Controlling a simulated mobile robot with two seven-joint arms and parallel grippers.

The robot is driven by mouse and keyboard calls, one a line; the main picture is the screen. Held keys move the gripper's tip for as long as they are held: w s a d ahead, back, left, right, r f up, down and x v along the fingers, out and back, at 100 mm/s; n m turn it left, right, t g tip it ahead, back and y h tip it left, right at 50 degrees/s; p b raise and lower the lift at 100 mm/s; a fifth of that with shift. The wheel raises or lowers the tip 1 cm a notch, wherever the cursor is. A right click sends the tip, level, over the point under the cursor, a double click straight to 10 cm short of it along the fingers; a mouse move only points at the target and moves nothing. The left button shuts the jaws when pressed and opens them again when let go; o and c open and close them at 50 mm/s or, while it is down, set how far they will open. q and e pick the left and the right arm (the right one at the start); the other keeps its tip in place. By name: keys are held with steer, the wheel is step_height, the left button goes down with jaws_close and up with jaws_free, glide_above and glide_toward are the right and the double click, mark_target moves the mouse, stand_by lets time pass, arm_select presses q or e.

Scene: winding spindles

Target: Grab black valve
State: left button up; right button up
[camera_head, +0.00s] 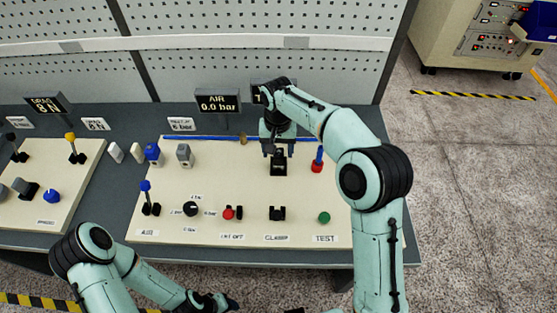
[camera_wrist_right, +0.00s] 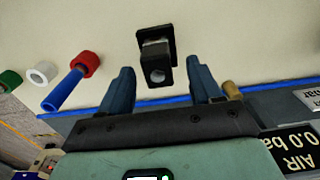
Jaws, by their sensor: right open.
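A black block-shaped fitting (camera_head: 278,168) with a square base stands on the cream panel, just below my right gripper (camera_head: 278,148); it looks like the black valve. In the right wrist view this black fitting (camera_wrist_right: 157,62) shows a round hole in its near face. It lies between the two blue-grey fingers of my right gripper (camera_wrist_right: 159,70), with a gap on each side. The right gripper is open and empty. A round black knob (camera_head: 190,209) sits farther left on the panel. My left gripper (camera_head: 215,302) is low at the bottom edge, its jaws unclear.
A blue-and-red handle (camera_head: 317,160) stands close right of the right gripper. A blue rod (camera_head: 210,138) runs behind, with a small brass piece (camera_head: 243,139). An AIR display (camera_head: 218,102) stands at the back. A black clamp piece (camera_head: 277,213) and green button (camera_head: 324,217) are in front.

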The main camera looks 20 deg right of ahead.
step_height(320, 180, down, 4)
steer(key=shift+s+d+r, duration=0.1)
steer(key=c, duration=1.1)
steer(key=shift+r, duration=0.15)
